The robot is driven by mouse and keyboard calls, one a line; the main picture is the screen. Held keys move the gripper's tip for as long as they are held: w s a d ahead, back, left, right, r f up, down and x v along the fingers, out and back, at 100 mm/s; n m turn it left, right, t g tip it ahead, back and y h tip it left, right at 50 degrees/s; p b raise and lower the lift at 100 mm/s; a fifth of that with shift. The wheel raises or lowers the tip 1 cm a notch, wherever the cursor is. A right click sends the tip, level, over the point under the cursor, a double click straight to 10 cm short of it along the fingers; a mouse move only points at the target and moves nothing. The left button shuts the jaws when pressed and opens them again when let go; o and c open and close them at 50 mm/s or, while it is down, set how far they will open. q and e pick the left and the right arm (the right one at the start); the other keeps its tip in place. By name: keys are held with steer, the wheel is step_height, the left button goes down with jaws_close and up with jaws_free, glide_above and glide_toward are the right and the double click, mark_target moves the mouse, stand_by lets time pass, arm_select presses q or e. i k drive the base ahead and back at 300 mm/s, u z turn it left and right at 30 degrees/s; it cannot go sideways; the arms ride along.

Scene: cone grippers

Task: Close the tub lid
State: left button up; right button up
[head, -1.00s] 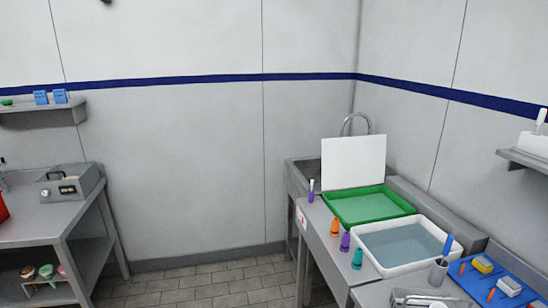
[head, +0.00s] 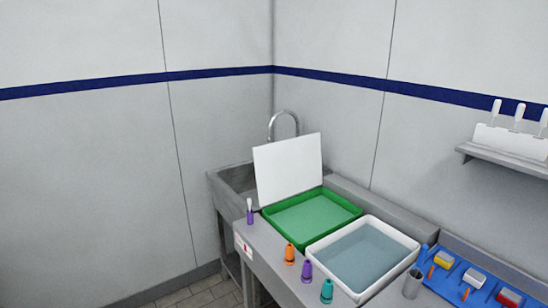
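A green tub (head: 269,229) sits on the metal counter, and its green inside shows from above. A flat white panel, the lid (head: 288,170), stands upright and slightly tilted along the tub's far left edge, so the tub is open. I cannot tell from here how the panel is joined to the tub. A white tub (head: 410,243) holding blue-grey water stands just to the right of the green one, with its top uncovered. Neither of my grippers shows in the head view.
Orange (head: 290,255), purple (head: 306,272) and teal (head: 327,291) cone-shaped bottles stand along the counter's front edge. A purple-and-white bottle (head: 250,214) stands left of the green tub. A sink with a faucet (head: 270,124) is behind. A metal cup (head: 412,284) and blue tray (head: 430,262) are at right.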

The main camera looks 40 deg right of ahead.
mark_target(285, 170)
steer(key=i, duration=3.85)
steer(key=z, duration=3.6)
